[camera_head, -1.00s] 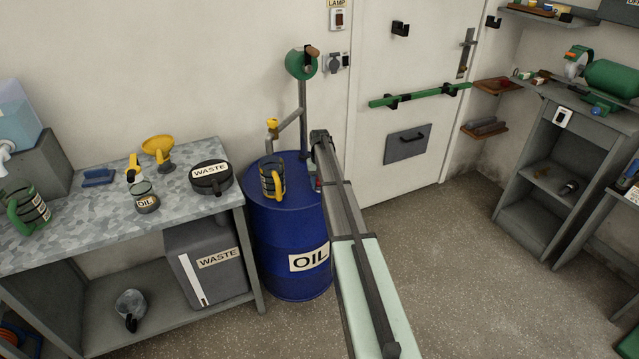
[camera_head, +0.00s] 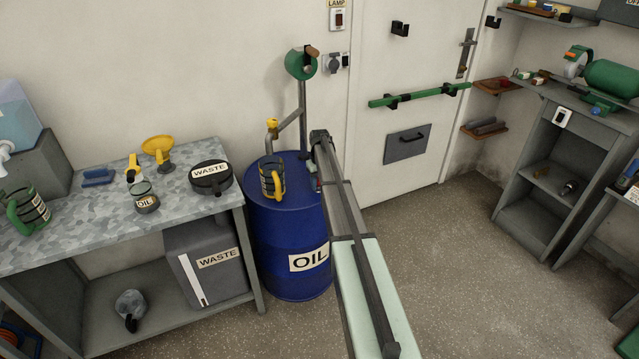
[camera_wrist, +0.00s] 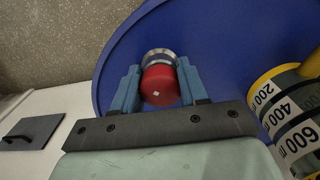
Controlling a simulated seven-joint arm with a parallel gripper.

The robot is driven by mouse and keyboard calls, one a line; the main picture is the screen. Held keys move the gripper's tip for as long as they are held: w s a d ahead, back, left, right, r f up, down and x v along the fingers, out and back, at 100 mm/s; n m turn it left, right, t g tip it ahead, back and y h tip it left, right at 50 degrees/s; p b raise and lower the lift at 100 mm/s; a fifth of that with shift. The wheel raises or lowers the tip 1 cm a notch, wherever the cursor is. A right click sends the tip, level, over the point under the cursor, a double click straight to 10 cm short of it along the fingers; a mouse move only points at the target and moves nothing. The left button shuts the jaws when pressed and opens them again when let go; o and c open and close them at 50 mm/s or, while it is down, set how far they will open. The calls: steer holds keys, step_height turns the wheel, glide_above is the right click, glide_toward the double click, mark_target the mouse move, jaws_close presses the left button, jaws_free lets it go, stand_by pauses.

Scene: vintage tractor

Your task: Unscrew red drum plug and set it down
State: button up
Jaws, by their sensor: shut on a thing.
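The red drum plug (camera_wrist: 160,90) shows in the wrist view between my two blue-grey fingers, with a pale metal ring just behind it. My gripper (camera_wrist: 158,72) is shut on the plug's sides. The plug is over the top of the blue oil drum (camera_wrist: 125,50); I cannot tell whether it is still seated in the ring. In the head view the drum (camera_head: 285,240) stands upright beside the bench. My gripper (camera_head: 316,172) is at the right side of its top, mostly hidden by my arm, and the plug barely shows there.
A yellow-handled measuring jug (camera_head: 272,178) stands on the drum top, close to my gripper. The workbench (camera_head: 105,220) at left holds a black waste pan (camera_head: 211,177), a yellow funnel (camera_head: 158,150) and other items. A pump post (camera_head: 302,110) rises behind the drum.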

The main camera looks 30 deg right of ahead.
steer(key=shift+s, duration=0.15)
steer(key=shift+n, duration=0.9)
steer(key=o, duration=0.9)
steer(key=shift+m, duration=0.9)
steer(key=shift+m, duration=0.9)
